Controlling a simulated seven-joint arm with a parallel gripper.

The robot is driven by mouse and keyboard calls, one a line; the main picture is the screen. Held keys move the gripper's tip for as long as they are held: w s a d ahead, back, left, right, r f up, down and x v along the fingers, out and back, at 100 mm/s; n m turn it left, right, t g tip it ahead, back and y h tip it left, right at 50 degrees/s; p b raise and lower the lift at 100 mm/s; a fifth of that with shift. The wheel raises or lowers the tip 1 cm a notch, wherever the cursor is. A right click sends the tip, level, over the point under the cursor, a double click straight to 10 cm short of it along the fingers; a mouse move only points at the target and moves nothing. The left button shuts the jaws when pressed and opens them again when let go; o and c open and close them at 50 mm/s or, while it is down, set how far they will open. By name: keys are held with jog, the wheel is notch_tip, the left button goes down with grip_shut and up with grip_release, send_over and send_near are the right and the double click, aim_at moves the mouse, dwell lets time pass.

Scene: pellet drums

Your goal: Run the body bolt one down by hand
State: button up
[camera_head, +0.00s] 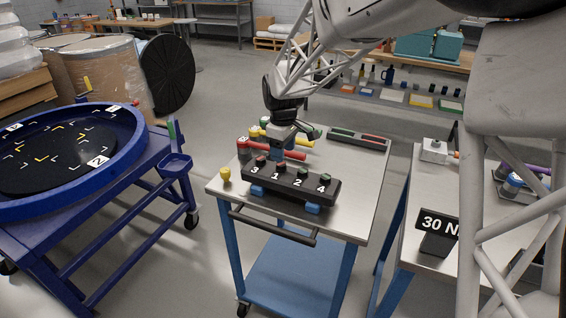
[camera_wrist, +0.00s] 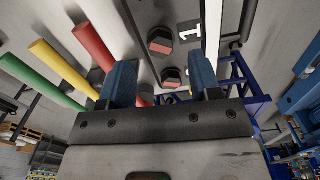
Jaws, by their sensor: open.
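A black bolt rack (camera_head: 290,186) with blue feet stands on the steel cart top, labelled 3, 1, 2 and 4. The bolt by the label 1 (camera_head: 281,168) stands upright in it with a reddish top. My gripper (camera_head: 284,143) points down just behind the rack, near the coloured handles. In the wrist view its blue fingers (camera_wrist: 162,80) are apart with nothing gripped. The bolts' lower parts are hidden.
Red, yellow and green handles (camera_wrist: 92,44) lie close beside my fingers. A yellow knob (camera_head: 225,174) stands at the cart's left edge. A long dark tray (camera_head: 358,139) lies at the back. A blue round drum frame (camera_head: 140,130) is left; a 30 N sign (camera_head: 438,226) is right.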

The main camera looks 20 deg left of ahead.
aim_at(282, 165)
jog(key=shift+f, duration=2.4)
jog(key=shift+c, duration=0.3)
jog(key=c, duration=0.9)
jog(key=shift+o, duration=0.2)
jog(key=shift+m, duration=0.4)
jog(key=m, duration=0.5)
jog(key=shift+s, duration=0.15)
jog(key=m, duration=0.5)
jog(key=shift+a+r, duration=0.15)
jog(key=shift+a, duration=0.05)
